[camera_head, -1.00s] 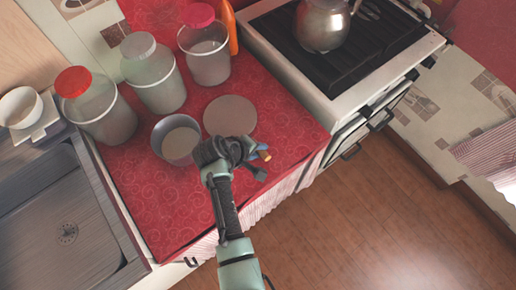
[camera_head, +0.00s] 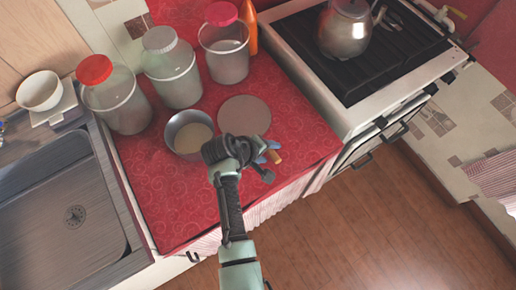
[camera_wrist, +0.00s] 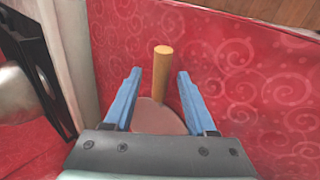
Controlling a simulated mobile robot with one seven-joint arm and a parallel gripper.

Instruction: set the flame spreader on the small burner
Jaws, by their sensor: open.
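The flame spreader is a flat grey-brown disc (camera_head: 245,115) lying on the red oilcloth, with a short wooden handle (camera_head: 273,157). In the wrist view the handle (camera_wrist: 162,70) stands between my two blue fingers, with part of the disc (camera_wrist: 158,117) behind it near the gripper body. My gripper (camera_wrist: 160,78) is open, one finger on each side of the handle, with gaps showing. In the head view my gripper (camera_head: 266,158) is at the counter's front, just below the disc, and hides part of the handle. The stove (camera_head: 350,75) is at upper right; I cannot make out the small burner.
A kettle (camera_head: 344,30) stands on the stove's dark grate. A metal pot (camera_head: 189,135) is just left of the disc. Jars with red (camera_head: 120,100), grey (camera_head: 172,75) and pink (camera_head: 224,50) lids stand behind. An orange bottle (camera_head: 248,25) is beside them. The sink (camera_head: 70,200) is left.

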